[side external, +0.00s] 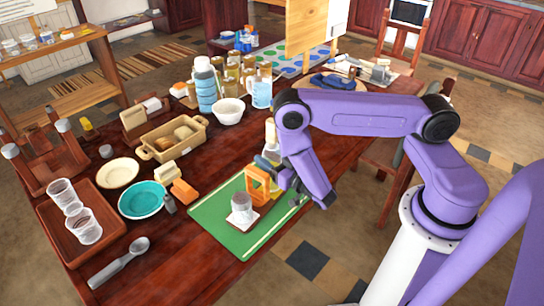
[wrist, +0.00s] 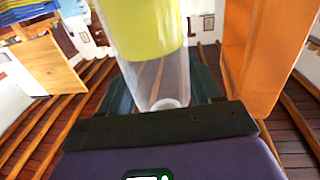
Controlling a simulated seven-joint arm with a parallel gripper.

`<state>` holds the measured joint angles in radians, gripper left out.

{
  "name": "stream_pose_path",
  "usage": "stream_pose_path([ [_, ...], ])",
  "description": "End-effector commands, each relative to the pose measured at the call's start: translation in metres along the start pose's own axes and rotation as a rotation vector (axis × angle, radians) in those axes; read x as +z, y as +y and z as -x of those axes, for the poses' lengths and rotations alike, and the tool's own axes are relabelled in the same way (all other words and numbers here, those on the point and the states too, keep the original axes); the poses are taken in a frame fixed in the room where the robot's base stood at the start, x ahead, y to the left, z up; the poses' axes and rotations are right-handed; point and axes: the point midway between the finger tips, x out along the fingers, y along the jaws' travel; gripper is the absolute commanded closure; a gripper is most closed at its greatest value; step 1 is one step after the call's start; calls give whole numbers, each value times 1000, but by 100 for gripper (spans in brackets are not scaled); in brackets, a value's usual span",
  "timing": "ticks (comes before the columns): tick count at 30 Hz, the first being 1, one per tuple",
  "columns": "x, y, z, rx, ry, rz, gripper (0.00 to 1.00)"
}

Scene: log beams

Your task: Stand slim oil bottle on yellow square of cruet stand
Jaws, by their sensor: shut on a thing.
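My gripper (wrist: 163,88) is shut on the slim oil bottle (wrist: 150,30), a clear bottle with yellow-green contents, in the wrist view. In the side view my gripper (side external: 270,164) is partly hidden by my purple wrist, and the pale bottle (side external: 270,135) rises beside it. The orange frame of the cruet stand (side external: 256,188) stands on the green mat just below my gripper; it also shows close on the right in the wrist view (wrist: 265,50). A grey-topped jar (side external: 241,206) sits on a white base in front of the frame.
The green mat (side external: 210,214) lies on the dark wooden table. To its left are a teal bowl (side external: 142,200), an orange block (side external: 184,191) and a tray (side external: 60,236) with clear cups. A blue bottle (side external: 205,88) and a white bowl (side external: 228,111) stand behind.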

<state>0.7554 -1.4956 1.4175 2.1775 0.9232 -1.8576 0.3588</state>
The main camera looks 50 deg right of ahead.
Motion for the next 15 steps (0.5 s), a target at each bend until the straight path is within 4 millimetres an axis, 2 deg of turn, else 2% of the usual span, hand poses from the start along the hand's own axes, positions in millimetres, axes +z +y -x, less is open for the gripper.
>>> stream_pose_path([
  [15, 9, 0, 0, 0, 1, 0, 72],
])
